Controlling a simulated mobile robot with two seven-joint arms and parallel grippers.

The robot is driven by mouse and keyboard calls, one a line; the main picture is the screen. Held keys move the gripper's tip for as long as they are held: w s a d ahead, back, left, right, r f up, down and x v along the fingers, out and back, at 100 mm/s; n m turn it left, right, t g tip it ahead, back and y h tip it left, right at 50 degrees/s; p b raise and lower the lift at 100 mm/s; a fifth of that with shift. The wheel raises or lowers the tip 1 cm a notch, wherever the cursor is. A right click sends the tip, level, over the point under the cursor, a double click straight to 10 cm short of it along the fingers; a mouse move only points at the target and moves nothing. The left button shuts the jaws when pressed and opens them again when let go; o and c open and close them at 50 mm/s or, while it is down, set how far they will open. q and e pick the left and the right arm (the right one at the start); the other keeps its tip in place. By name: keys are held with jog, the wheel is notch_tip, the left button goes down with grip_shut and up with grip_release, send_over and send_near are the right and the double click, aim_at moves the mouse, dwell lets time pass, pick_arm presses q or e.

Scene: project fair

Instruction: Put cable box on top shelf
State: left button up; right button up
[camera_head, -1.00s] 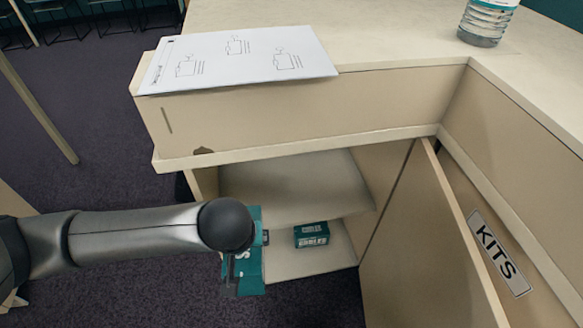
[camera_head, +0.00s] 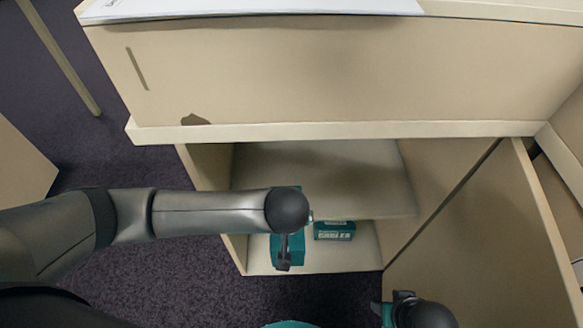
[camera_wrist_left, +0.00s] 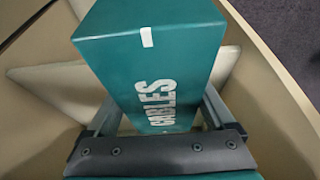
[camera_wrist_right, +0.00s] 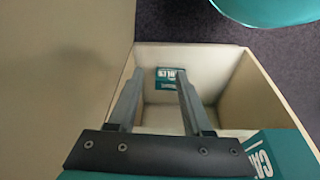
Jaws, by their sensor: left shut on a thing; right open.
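The teal cable box (camera_wrist_left: 150,55), with white CABLES lettering, is between the fingers of my left gripper (camera_wrist_left: 158,112), which is shut on it. In the head view the box (camera_head: 287,250) is partly hidden behind my left gripper (camera_head: 284,256) and wrist, in front of the open cabinet. The cabinet's top shelf (camera_head: 320,170) looks bare where it shows. My right gripper (camera_head: 393,311) is open and empty near the cabinet door. The right wrist view shows its spread fingers (camera_wrist_right: 158,80) and a corner of the held box (camera_wrist_right: 280,155).
A smaller teal box (camera_head: 334,231) sits on the lower shelf (camera_head: 350,256). The open door (camera_head: 490,220) stands on the right. The counter's overhanging edge (camera_head: 340,130) is above the opening. A paper sheet (camera_head: 260,8) lies on top.

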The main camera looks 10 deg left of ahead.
pick_arm(q)
jog(key=w, duration=0.2)
jog(key=w+a, duration=0.1)
jog(key=w, duration=0.1)
jog(key=w+b, duration=0.1)
jog(key=shift+w+a+f, duration=0.1)
jog(key=shift+w+a, duration=0.15)
jog(key=shift+w, duration=0.15)
pick_arm(e)
notch_tip(320, 180, up, 9)
jog(key=t+b, duration=0.1)
jog(key=b, duration=0.2)
pick_arm(q)
jog(key=w+f, duration=0.1)
jog(key=w, duration=0.1)
jog(key=w+a+b, duration=0.1)
jog(key=w, duration=0.2)
jog(key=w+a+f+b, duration=0.1)
jog(key=w, duration=0.2)
jog(key=shift+w+a+f, duration=0.15)
jog(key=shift+a+f, duration=0.1)
jog(key=shift+f, duration=0.35)
pick_arm(e)
jog(key=w+a+f+t+y, duration=0.1)
jog(key=w+a+t+y, duration=0.1)
jog(key=w+a+t, duration=0.2)
jog(key=shift+w+a, duration=0.4)
jog(key=shift+w, duration=0.2)
